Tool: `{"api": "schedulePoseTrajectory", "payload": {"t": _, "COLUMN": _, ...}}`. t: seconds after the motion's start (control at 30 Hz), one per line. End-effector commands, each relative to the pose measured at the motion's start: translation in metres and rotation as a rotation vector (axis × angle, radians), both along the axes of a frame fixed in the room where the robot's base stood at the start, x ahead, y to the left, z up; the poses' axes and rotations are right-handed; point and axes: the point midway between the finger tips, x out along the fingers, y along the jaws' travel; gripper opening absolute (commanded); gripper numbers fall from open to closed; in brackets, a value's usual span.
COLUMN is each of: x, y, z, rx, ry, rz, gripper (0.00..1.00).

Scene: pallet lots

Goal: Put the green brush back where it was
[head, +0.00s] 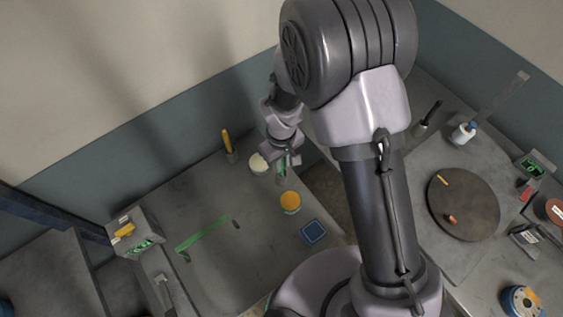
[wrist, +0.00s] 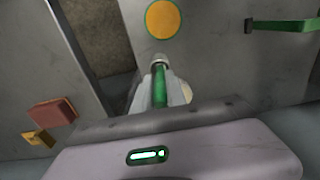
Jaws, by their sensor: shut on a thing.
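My gripper (head: 283,166) is over the far part of the left table, shut on the green brush (wrist: 160,86). In the wrist view the brush points away from the wrist between the fingers, with a pale end. In the head view only a little green shows below the fingers. A pale round container (head: 258,164) stands just left of my gripper. A dark holder with a yellow-handled tool (head: 228,146) stands further left. I cannot tell whether the brush touches anything.
A can with an orange top (head: 290,202) stands close to my gripper and also shows in the wrist view (wrist: 163,19). A blue square (head: 313,232) and a green bar (head: 203,233) are on the table. A round dark disc (head: 463,204) is on the right table; a gap separates the tables.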

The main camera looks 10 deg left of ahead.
Motion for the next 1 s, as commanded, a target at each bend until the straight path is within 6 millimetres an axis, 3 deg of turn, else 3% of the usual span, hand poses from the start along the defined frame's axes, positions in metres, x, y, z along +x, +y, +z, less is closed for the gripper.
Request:
{"api": "schedulePoseTrajectory", "payload": {"t": 0.27, "x": 0.000, "y": 0.000, "z": -0.003, "rx": 0.001, "ry": -0.001, "rz": 0.000, "gripper": 0.00}}
{"api": "schedulePoseTrajectory", "payload": {"t": 0.3, "x": 0.000, "y": 0.000, "z": -0.002, "rx": 0.001, "ry": -0.001, "rz": 0.000, "gripper": 0.23}}
{"api": "schedulePoseTrajectory", "payload": {"t": 0.4, "x": 0.000, "y": 0.000, "z": -0.001, "rx": 0.001, "ry": -0.001, "rz": 0.000, "gripper": 0.39}}
{"api": "schedulePoseTrajectory", "payload": {"t": 0.7, "x": 0.000, "y": 0.000, "z": 0.002, "rx": 0.001, "ry": -0.001, "rz": 0.000, "gripper": 0.39}}
{"api": "schedulePoseTrajectory", "payload": {"t": 0.83, "x": 0.001, "y": 0.001, "z": 0.026, "rx": 0.002, "ry": -0.004, "rz": -0.001, "gripper": 0.39}}
{"api": "schedulePoseTrajectory", "payload": {"t": 1.0, "x": 0.001, "y": 0.000, "z": 0.077, "rx": 0.003, "ry": -0.005, "rz": -0.001, "gripper": 0.39}}
